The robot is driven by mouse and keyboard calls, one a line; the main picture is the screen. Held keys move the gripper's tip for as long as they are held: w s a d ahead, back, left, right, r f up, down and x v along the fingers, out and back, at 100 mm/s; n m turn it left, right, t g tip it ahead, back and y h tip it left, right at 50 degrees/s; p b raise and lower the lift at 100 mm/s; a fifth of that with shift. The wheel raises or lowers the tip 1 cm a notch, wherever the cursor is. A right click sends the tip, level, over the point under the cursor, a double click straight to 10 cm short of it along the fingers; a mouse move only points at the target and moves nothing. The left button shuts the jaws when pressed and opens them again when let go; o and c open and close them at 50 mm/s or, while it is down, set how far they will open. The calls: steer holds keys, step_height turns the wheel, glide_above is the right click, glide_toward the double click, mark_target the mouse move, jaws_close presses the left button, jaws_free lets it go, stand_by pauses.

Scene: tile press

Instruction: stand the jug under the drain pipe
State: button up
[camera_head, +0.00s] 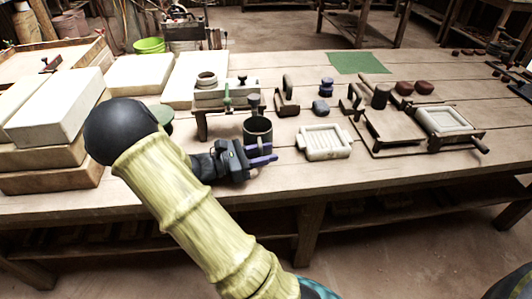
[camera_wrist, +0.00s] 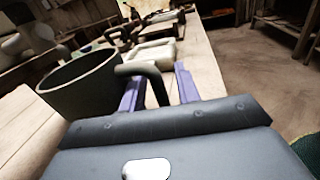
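The jug (camera_head: 257,128) is a dark, open-topped vessel standing upright on the bench. In the wrist view the jug (camera_wrist: 80,85) is at the left, with its curved handle (camera_wrist: 152,78) toward my gripper. My gripper (camera_head: 273,153) has purple fingers and is low over the bench, on the near side of the jug. In the wrist view my gripper (camera_wrist: 158,85) is open, with the handle between its fingers and a gap showing beside it. A small raised stand (camera_head: 222,101) is just behind the jug, with a green upright fitting (camera_head: 227,98); I cannot tell which part is the drain pipe.
A pale ribbed tray (camera_head: 325,153) lies right of the jug. A wooden press frame (camera_head: 385,152) with another pale mould is farther right. Pale slabs (camera_head: 55,105) are stacked at the left.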

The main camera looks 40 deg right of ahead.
steer(key=shift+r, duration=0.1)
steer(key=shift+w+a+r, duration=0.1)
steer(key=shift+w+a, duration=0.05)
steer(key=p+v, duration=0.3)
steer(key=v, duration=0.8)
steer(key=shift+a, duration=0.3)
